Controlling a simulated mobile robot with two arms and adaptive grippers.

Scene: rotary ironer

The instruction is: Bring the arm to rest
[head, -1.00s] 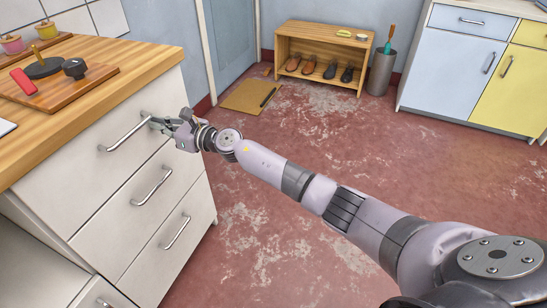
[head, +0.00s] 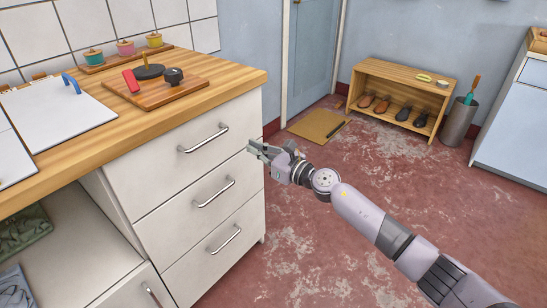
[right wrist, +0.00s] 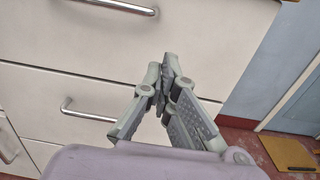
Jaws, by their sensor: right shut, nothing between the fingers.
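My right arm reaches in from the lower right in the head view. Its gripper (head: 258,150) is beside the right end of the white drawer unit (head: 150,185), level with the gap between the top and middle drawers. The fingers are shut with nothing between them; the right wrist view shows the fingertips (right wrist: 165,75) together in front of the drawer fronts. The gripper is clear of the top drawer's handle (head: 203,138) and the middle drawer's handle (head: 214,192). All the drawers look closed. My left gripper is not in view.
The wooden counter (head: 235,82) above holds a board (head: 185,93) with a red-handled item and dark knobbed pieces. A shoe rack (head: 405,75) and a grey bin (head: 459,122) stand at the back. A mat (head: 318,123) lies by the door. The red floor (head: 330,240) is mostly free.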

